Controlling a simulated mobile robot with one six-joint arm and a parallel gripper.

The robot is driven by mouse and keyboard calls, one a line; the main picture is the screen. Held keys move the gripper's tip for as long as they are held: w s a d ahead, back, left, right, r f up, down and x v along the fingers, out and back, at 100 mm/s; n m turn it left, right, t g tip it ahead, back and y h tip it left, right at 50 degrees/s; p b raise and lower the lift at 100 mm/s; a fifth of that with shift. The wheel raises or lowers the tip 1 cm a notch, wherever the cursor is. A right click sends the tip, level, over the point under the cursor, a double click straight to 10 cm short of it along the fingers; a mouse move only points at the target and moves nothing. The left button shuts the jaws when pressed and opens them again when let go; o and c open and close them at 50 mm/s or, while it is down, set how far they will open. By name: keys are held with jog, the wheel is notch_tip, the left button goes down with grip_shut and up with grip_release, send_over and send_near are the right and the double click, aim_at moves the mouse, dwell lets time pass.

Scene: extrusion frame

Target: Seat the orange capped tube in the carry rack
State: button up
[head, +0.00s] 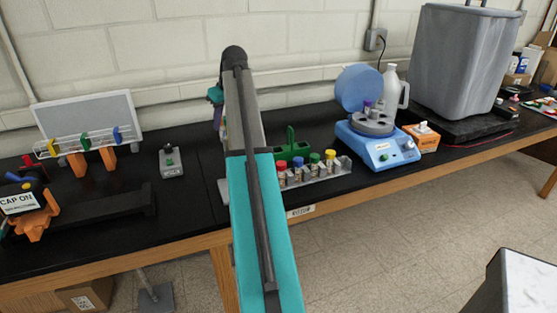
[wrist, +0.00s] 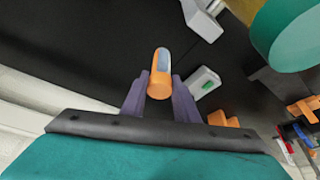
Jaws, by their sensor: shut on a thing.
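In the wrist view, the orange capped tube (wrist: 158,88) is between the two purple-grey fingers of my gripper (wrist: 160,84), which is shut on it. I see it nearly end-on, with a pale grey-blue patch at its far end. It is over the black bench top, and its height is unclear. In the head view my arm hides the tube and most of the gripper. A green holder with an upright handle (head: 291,142), seemingly the carry rack, stands right of my arm; its lower part is partly hidden.
A grey rack of tubes with coloured caps (head: 342,163) stands before the green holder. A blue centrifuge (head: 379,150) with raised lid is farther right. A small grey device (head: 172,162) is left of my arm, with a wire rack (head: 70,144) beyond. Bench between them is clear.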

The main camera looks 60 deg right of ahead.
jog(key=s+d+f+m, duration=0.1)
jog(key=s+d+m, duration=0.1)
jog(key=s+d, duration=1.1)
jog(key=shift+d+f+h, duration=0.2)
jog(key=shift+d+h, duration=0.2)
jog(key=shift+d, duration=0.8)
jog(key=shift+f, duration=0.1)
jog(key=p, duration=0.1)
send_near(275, 150)
jog(key=shift+w+d, duration=0.25)
jog(key=shift+w, duration=0.65)
jog(key=shift+f+p, duration=0.6)
jog(key=shift+f, duration=1.1)
jog(key=shift+f, duration=0.15)
jog(key=o, duration=0.7)
jog(key=shift+o, duration=0.2)
